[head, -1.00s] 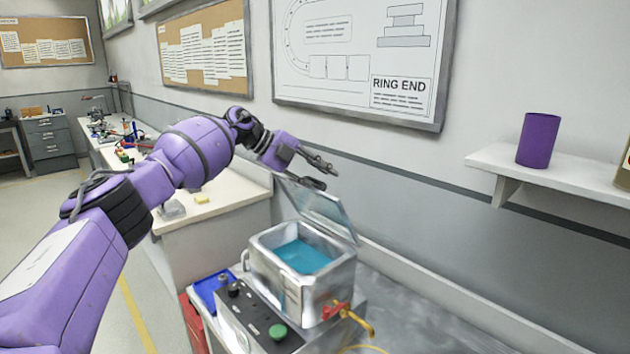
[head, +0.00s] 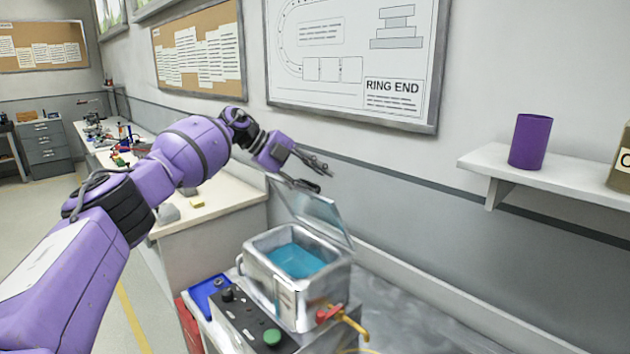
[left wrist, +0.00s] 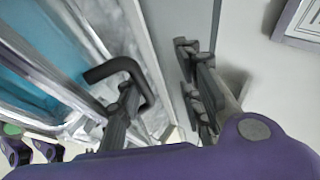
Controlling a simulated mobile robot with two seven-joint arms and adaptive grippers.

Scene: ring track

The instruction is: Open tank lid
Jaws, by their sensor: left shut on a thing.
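The metal tank (head: 310,294) stands on the bench in the head view, with blue-green liquid (head: 298,260) inside. Its glass lid (head: 322,215) stands raised and tilted back toward the wall, so the tank's top is uncovered. My left gripper (head: 317,178) is at the lid's upper edge, shut on the lid. In the left wrist view, the gripper's fingers (left wrist: 165,92) lie on either side of the lid's pale edge, and a dark bent handle (left wrist: 125,70) is beside one finger. The exact contact is hard to see. My right gripper is in neither view.
A control box with a green button (head: 272,337) is in front of the tank. A red tap with a yellow spout (head: 338,318) is at its front right. A blue tray (head: 208,292) is at its left. A wall shelf (head: 545,176) holds a purple cup (head: 530,141).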

